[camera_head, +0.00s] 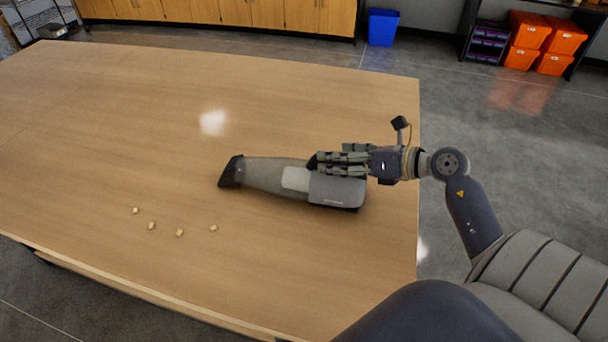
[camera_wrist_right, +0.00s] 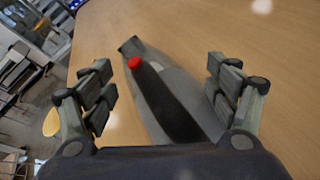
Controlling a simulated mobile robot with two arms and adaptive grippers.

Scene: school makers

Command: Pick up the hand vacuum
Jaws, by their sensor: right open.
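The hand vacuum (camera_head: 270,176) lies on the wooden table (camera_head: 120,130), its dark nozzle pointing left. It is grey with a lighter patch and a darker body at its right end. My right gripper (camera_head: 318,162) is at the vacuum's right part and hides some of its far side. In the right wrist view, my open right gripper (camera_wrist_right: 160,92) has its fingers spread on either side of the vacuum (camera_wrist_right: 180,75), which shows a red button and a black strip. I cannot tell if the fingers touch it. My left gripper is not in view.
Several small tan pieces (camera_head: 180,233) lie on the table, left of and nearer than the vacuum. The rest of the tabletop is clear. A blue bin (camera_head: 382,27) and orange crates (camera_head: 528,30) stand beyond the table on the grey floor.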

